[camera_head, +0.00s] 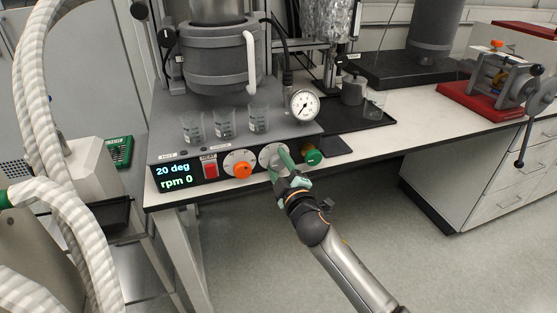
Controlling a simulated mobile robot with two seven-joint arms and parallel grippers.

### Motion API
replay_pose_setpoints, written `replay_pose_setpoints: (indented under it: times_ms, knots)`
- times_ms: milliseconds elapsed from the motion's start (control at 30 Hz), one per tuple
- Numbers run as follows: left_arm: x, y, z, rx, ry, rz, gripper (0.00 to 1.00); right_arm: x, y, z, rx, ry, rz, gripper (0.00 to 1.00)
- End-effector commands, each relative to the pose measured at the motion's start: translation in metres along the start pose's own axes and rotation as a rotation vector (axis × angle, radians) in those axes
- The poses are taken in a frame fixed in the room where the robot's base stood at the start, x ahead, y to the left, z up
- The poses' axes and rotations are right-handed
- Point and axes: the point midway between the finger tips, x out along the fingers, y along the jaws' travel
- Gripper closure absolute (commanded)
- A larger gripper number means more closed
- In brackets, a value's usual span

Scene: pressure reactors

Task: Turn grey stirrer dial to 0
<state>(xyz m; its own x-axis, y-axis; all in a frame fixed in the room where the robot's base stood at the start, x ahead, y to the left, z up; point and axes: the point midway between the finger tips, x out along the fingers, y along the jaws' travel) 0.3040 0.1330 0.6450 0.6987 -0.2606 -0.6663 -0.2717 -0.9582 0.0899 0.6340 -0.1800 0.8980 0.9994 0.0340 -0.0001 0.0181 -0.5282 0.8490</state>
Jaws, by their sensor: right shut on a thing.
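The grey stirrer dial (273,156) is on the front panel of the reactor unit, to the right of the orange dial (238,169). My right gripper (284,161) is at the grey dial, shut on it, with its fingers covering part of the dial. The dial's pointer position is hard to make out behind the fingers. The display (174,176) at the left of the panel reads "20 deg" and "rpm 0". My left gripper is not in view.
A red switch (210,169) sits left of the orange dial, and a green knob (313,157) is close to the right of my gripper. Glass beakers (225,121) and a pressure gauge (303,105) are above the panel. The floor in front is clear.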

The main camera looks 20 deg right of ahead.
Motion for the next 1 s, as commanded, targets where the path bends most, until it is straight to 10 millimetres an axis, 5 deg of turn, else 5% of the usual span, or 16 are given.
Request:
replay_pose_setpoints:
  times_ms: [767,800,1000]
  knots:
    - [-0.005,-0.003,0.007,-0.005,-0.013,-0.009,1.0,0.0,0.0,0.0,-0.105,0.002,0.001,1.0]
    - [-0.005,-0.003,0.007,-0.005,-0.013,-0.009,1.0,0.0,0.0,0.0,-0.105,0.002,0.001,0.42]
    - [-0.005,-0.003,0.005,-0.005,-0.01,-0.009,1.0,0.0,0.0,0.0,-0.103,0.001,0.001,0.2]
